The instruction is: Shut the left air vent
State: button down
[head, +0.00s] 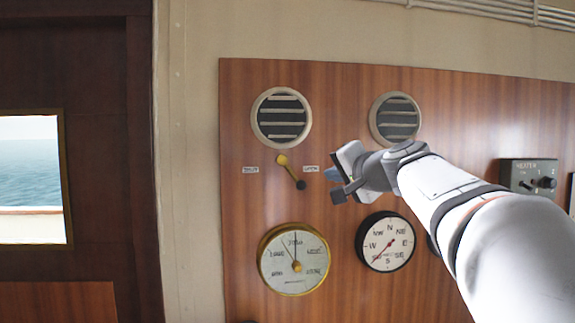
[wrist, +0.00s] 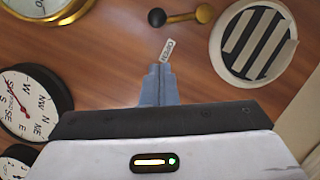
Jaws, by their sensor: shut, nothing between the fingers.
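The left air vent (head: 281,118) is a round cream-rimmed grille with light slats and dark gaps between them. Below it is a lever with a brass hub (head: 282,159) and a black knob (head: 301,185), slanting down to the right. A small label reading OPEN (wrist: 166,53) is near the knob; another label (head: 250,170) is left of the hub. My gripper (head: 331,174) is shut and empty, just right of the knob and apart from it. In the wrist view, its blue-grey fingertips (wrist: 160,68) are close to the OPEN label, with the black knob (wrist: 157,17) beyond.
A second round vent (head: 395,119) is above my arm. A brass-rimmed gauge (head: 293,259) and a black-rimmed compass dial (head: 386,242) are below. A heater switch box (head: 529,177) is at the right.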

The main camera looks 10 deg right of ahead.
jog(key=shift+w+a+f+p, duration=0.25)
jog(key=shift+w+a+f, duration=0.25)
jog(key=shift+w+a, duration=0.4)
jog(key=shift+w+a+f+p, duration=0.25)
jog(key=shift+w+a+f, duration=0.25)
jog(key=shift+w+a, duration=0.3)
